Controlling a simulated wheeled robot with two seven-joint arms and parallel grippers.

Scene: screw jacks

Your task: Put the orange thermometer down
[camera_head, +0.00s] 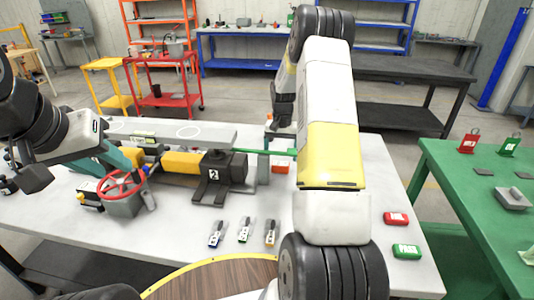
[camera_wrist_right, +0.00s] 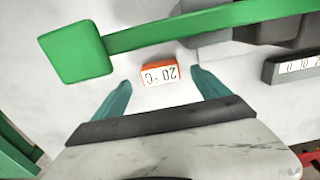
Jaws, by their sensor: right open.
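The orange thermometer (camera_wrist_right: 160,74), with a white face reading 20 °C, lies on the white table (camera_wrist_right: 150,98) in the right wrist view. In the head view it shows as a small orange and white block (camera_head: 279,163) beside my right forearm. My right gripper (camera_wrist_right: 161,84) is open, with its two teal fingers on either side of the thermometer's near end and gaps to both. In the head view the right fingers are hidden behind my arm. My left gripper (camera_head: 30,180) is at the left edge above the table, and its jaw gap does not show clearly.
A green bar (camera_head: 272,152) runs close beyond the thermometer. Red (camera_head: 396,218) and green (camera_head: 407,251) tags lie at right.

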